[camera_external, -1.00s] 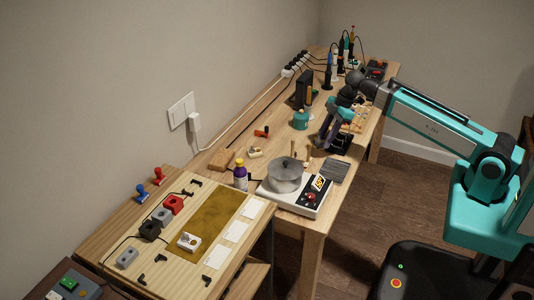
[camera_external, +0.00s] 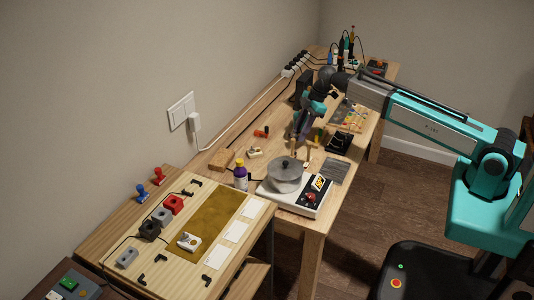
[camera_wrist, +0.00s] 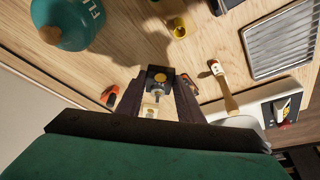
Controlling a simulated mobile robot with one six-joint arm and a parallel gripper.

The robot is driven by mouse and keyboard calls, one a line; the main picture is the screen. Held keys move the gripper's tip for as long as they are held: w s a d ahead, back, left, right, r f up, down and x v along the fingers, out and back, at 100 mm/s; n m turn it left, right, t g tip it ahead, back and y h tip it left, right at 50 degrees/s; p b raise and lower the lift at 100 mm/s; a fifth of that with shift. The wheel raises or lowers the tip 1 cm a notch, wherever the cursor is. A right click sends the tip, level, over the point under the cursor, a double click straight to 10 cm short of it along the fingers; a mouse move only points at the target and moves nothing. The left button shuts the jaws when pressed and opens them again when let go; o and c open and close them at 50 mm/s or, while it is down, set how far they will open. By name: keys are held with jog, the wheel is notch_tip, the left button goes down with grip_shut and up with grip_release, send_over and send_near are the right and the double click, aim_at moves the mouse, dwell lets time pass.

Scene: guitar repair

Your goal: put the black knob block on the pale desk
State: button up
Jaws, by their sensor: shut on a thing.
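My gripper (camera_wrist: 159,88) is shut on a small black block with a brass-coloured round top and a metal shaft, the black knob block (camera_wrist: 152,72). In the wrist view the block sits between the two dark fingers, above the wooden workbench. In the external view my gripper (camera_external: 297,142) hangs over the workbench, just behind the pot; the block is too small to make out there. The pale desk (camera_external: 113,222) stands at the front left, lower left of my gripper, with an olive mat on it.
The desk holds several clamp-like blocks.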

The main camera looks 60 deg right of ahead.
aim_at(290, 144)
jog(key=shift+w+d+f, duration=0.1)
jog(key=shift+w, duration=0.85)
jog(key=shift+w+d+f, duration=0.1)
jog(key=shift+w, duration=0.8)
jog(key=shift+p, duration=0.3)
jog(key=shift+f+p, duration=0.4)
jog(key=shift+f, duration=1.35)
jog(key=shift+f, duration=0.15)
jog(key=o, duration=1.1)
jog(key=shift+o, duration=0.2)
jog(key=shift+r, duration=0.25)
jog(key=b+v, duration=0.1)
jog(key=v, duration=1.1)
jog(key=shift+f, duration=0.1)
